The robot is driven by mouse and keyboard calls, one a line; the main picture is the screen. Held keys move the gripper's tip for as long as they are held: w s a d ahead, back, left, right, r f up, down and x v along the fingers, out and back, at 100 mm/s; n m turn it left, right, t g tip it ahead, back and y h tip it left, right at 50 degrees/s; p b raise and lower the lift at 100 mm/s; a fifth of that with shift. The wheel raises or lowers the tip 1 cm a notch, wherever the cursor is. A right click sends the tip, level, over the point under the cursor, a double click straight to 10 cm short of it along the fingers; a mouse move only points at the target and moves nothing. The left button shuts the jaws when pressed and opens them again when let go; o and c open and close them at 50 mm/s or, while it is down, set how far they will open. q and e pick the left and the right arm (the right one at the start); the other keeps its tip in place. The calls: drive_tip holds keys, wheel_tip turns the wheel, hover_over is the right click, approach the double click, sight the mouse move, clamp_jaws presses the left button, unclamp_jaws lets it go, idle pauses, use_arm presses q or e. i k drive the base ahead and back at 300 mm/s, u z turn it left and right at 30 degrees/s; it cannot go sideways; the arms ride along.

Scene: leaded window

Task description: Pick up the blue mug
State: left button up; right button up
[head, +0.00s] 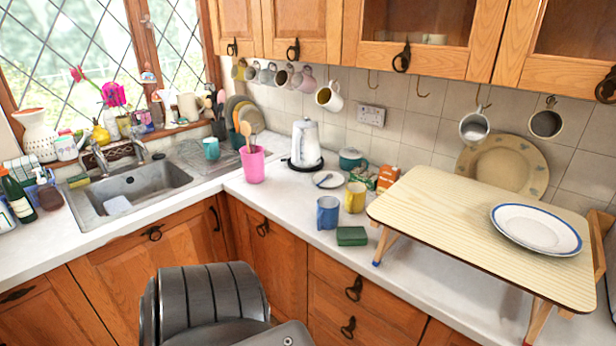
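The blue mug (327,212) stands upright on the white counter, near its front edge. A yellow mug (355,197) stands just behind and right of it. A dark green box-like block (351,236) lies in front of it to the right. Neither of my grippers shows in the head view. A dark grey ribbed part at the bottom looks like my own body.
A folding tray table (450,205) with a blue-rimmed plate (537,228) stands on the counter to the right. A pink utensil holder (252,164), a white kettle (306,145) and a small saucer (328,179) stand behind the mug. The counter left of the mug is clear.

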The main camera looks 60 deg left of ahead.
sight(327, 207)
drive_tip(key=u, duration=3.25)
